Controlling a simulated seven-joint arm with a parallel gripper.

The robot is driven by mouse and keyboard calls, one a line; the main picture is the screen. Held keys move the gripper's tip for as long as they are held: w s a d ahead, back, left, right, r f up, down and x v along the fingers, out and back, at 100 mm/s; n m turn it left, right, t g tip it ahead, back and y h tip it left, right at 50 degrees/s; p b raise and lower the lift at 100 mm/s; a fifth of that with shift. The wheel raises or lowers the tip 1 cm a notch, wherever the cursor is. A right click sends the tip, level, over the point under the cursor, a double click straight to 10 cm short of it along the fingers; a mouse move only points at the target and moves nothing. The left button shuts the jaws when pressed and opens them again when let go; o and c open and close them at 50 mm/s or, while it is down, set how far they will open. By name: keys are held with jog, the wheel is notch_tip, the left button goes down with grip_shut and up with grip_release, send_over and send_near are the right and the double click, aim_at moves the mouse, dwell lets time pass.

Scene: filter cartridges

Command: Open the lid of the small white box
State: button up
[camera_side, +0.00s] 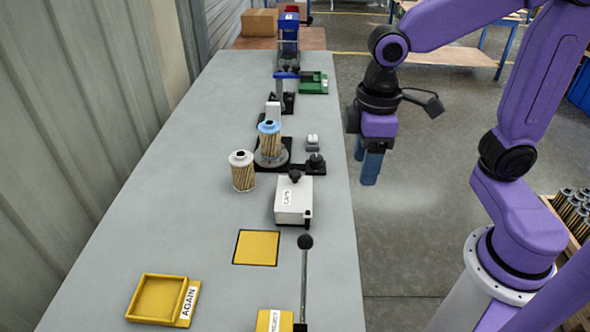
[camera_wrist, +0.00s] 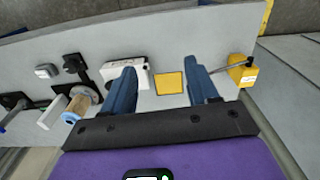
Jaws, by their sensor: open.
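The small white box (camera_side: 293,201) stands on the grey table, right of its middle in the side view. A label that seems to read CAPS is on it, and a black knob (camera_side: 295,176) sits at its far end. Its lid looks shut. In the wrist view the white box (camera_wrist: 119,70) is partly hidden behind the left finger. My gripper (camera_side: 371,165) hangs beyond the table's right edge, apart from the box, with its blue fingers pointing down. In the wrist view its two fingers (camera_wrist: 164,88) are wide apart with nothing held between them.
A cartridge (camera_side: 242,172) stands on the table, and a blue-topped one (camera_side: 269,138) stands on a round fixture. A yellow square (camera_side: 256,247), a yellow AGAIN tray (camera_side: 159,297) and a black-knobbed lever (camera_side: 304,275) are nearer. A green tray (camera_side: 314,83) lies farther back.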

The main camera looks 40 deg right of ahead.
jog(key=w+r+m, duration=0.1)
jog(key=w+m, duration=0.2)
jog(key=w, duration=1)
jog(key=m, duration=0.2)
send_near(295, 173)
notch_tip(295, 173, down, 8)
jog(key=shift+w+a+f, duration=0.1)
jog(key=shift+f, duration=0.15)
grip_shut()
